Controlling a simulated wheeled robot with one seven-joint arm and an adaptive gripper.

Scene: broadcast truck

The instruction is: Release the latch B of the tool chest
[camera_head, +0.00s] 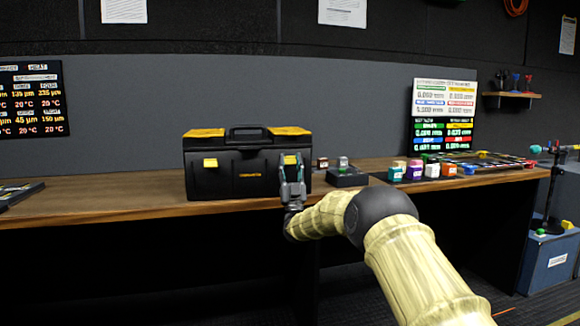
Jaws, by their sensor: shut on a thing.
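The black tool chest (226,178) with yellow lid corners and a dark top handle stands on the wooden bench, its lid down. Its left yellow latch (210,162) is in plain view on the front. The right yellow latch (290,159) is partly hidden behind my gripper (291,165). My gripper points up at the chest's front right, with its fingers shut on the right latch. I cannot read a letter on either latch, and the fingers cover the exact contact.
The wooden bench (120,205) runs along the wall. Right of the chest are a dark box (347,177), several small coloured containers (414,170) and a dark board of small items (480,163). A dark flat object (18,191) lies far left.

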